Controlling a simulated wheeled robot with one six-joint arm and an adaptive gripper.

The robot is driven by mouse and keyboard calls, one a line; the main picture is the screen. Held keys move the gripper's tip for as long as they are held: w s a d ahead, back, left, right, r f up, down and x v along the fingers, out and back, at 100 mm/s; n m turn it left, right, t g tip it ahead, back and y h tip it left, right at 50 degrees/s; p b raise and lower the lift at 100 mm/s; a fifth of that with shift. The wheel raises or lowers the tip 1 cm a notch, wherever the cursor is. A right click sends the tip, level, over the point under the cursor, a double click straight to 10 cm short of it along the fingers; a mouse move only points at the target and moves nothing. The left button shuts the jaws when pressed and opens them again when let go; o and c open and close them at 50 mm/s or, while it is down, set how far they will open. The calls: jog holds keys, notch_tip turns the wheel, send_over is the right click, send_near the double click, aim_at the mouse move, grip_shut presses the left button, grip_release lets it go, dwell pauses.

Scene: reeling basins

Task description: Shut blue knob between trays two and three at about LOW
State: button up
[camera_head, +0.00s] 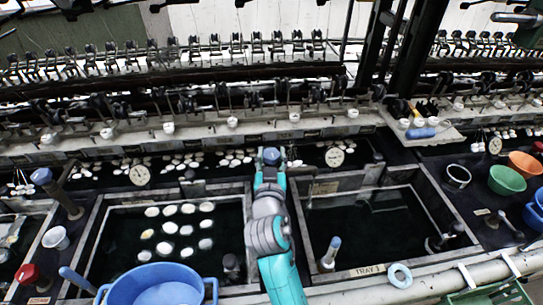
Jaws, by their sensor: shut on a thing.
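My teal and grey arm reaches up the middle of the head view, over the divider between two trays. The left tray (97,228) holds dark water with several white cocoons. The right tray (303,228) holds dark water, with a label (367,269) at its front edge whose number is hard to read.
Another blue knob (41,176) on a post and a red knob (27,273) stand at left. A blue basin (160,285) is at the front. Round gauges (140,175) (334,157) line the back. Green (507,180) and orange (525,164) bowls sit at right.

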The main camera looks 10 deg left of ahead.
jog(key=shift+m+h, duration=0.7)
jog(key=shift+h, duration=0.4)
jog(key=shift+f, duration=0.1)
jog(key=o, duration=1.2)
jog(key=shift+c, duration=0.2)
jog(key=s, duration=1.2)
